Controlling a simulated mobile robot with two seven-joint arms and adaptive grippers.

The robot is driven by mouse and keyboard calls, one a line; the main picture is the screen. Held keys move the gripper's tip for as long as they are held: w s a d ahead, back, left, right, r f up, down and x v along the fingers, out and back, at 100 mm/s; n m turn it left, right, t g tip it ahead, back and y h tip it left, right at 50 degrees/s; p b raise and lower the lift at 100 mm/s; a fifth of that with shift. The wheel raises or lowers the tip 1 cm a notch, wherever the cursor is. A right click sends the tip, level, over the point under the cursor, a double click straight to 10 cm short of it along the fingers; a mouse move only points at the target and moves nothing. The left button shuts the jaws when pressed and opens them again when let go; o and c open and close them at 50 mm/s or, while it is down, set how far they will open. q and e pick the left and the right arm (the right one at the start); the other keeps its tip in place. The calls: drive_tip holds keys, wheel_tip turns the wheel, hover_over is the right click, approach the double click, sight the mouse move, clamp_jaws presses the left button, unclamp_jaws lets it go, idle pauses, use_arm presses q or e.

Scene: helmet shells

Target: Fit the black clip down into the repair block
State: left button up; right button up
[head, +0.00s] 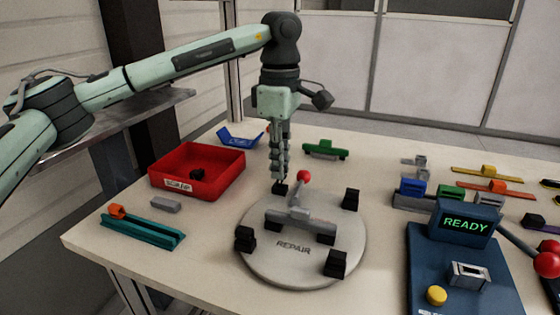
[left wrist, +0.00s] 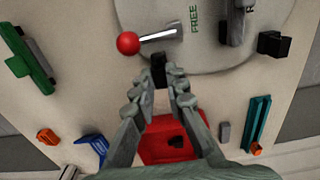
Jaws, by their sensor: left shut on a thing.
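My left gripper (head: 281,178) points down at the back edge of the round grey repair plate (head: 260,265). It is shut on a small black clip (head: 280,189), which also shows between the fingertips (left wrist: 158,88) in the left wrist view (left wrist: 158,68). The grey repair block (head: 300,220) lies across the middle of the plate, in front and to the right of the clip, and apart from it. A lever with a red ball (head: 303,176) stands at the block's back. The clip's underside is hard to make out. My right gripper is not in view.
Black pads (head: 335,263) stand around the plate's edge. A red tray (head: 217,163) with a black piece inside is at the left. A teal rail (head: 145,230) lies in front of it. A blue station (head: 450,265) reading READY and several coloured parts are at the right.

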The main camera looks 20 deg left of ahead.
use_arm(q)
drive_tip(key=shift+f+b, duration=0.55)
drive_tip(key=shift+f, duration=0.4)
drive_tip(key=shift+f, duration=0.1)
drive_tip(key=o, duration=0.8)
wheel_tip(320, 180, up, 12)
